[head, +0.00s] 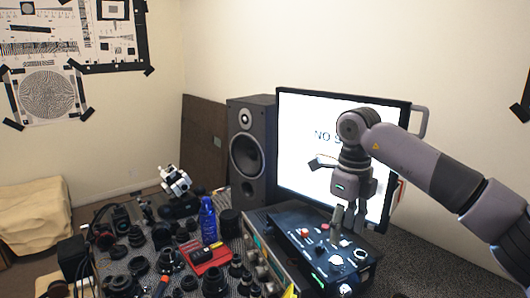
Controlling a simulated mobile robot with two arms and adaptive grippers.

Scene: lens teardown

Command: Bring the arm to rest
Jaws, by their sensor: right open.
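My right arm comes in from the right edge and bends down in front of the monitor. My right gripper (346,234) points down at the end of this arm. Its fingers are open, with nothing seen between them. It is over or just beside the black control box (290,222) with knobs and buttons. I cannot tell whether the fingertips touch the box. My left gripper is not in view.
A monitor (300,130) stands behind the arm, and a dark speaker (247,185) stands to its left. Several lens parts, a blue bottle (208,220) and a red box (208,256) crowd the table's left side. Free table (440,268) shows at the right.

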